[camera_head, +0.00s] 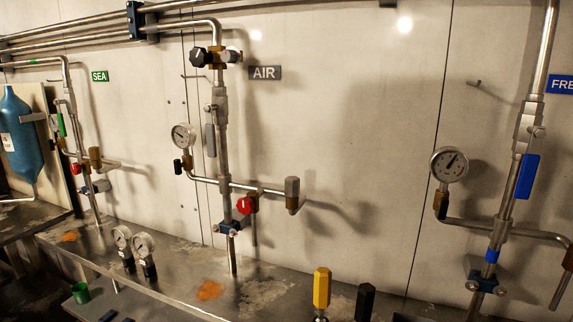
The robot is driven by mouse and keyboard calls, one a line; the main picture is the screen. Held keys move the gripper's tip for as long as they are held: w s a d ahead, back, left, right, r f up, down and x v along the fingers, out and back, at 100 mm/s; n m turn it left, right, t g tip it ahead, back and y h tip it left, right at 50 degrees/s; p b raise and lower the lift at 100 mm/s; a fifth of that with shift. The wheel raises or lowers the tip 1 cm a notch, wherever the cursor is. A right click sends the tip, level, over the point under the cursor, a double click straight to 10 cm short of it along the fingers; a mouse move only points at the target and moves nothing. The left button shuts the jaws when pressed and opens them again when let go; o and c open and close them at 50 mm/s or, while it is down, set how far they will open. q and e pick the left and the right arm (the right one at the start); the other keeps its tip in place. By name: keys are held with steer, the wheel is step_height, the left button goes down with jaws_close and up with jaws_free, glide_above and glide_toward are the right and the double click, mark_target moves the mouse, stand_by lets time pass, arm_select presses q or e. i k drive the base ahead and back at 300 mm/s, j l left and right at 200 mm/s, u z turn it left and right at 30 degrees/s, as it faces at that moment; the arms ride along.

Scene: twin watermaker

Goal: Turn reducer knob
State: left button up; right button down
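A black lobed knob (200,57) sits on a brass body (216,56) at the top of the AIR pipe. It looks like the reducer knob. A red knob (245,205) is lower on this pipe, near a pressure gauge (184,136). Neither of my grippers shows in the head view.
The SEA pipe (70,110) and a blue bottle (20,140) are at left; a pipe with a blue-handled valve (527,176) is at right. Two loose gauges (123,237), a yellow piece (321,287) and a black piece (365,302) stand along the metal bench (265,285).

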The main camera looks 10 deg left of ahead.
mark_target(199, 57)
steer(key=z, duration=0.35)
steer(key=j+z, duration=0.4)
steer(key=k+j+z, duration=0.1)
steer(key=j+z, duration=0.15)
steer(key=z, duration=0.15)
steer(key=k+j+z, duration=0.2)
steer(key=j, duration=0.15)
steer(key=k+j+z, duration=0.15)
steer(key=j, duration=0.2)
steer(key=k+j+z, duration=0.1)
steer(key=j, duration=0.25)
steer(key=k+j, duration=0.5)
steer(key=j, duration=0.2)
steer(key=k+j, duration=0.25)
steer(key=k+j+z, duration=0.1)
steer(key=j, duration=0.4)
steer(key=i+l, duration=0.15)
steer(key=i, duration=0.2)
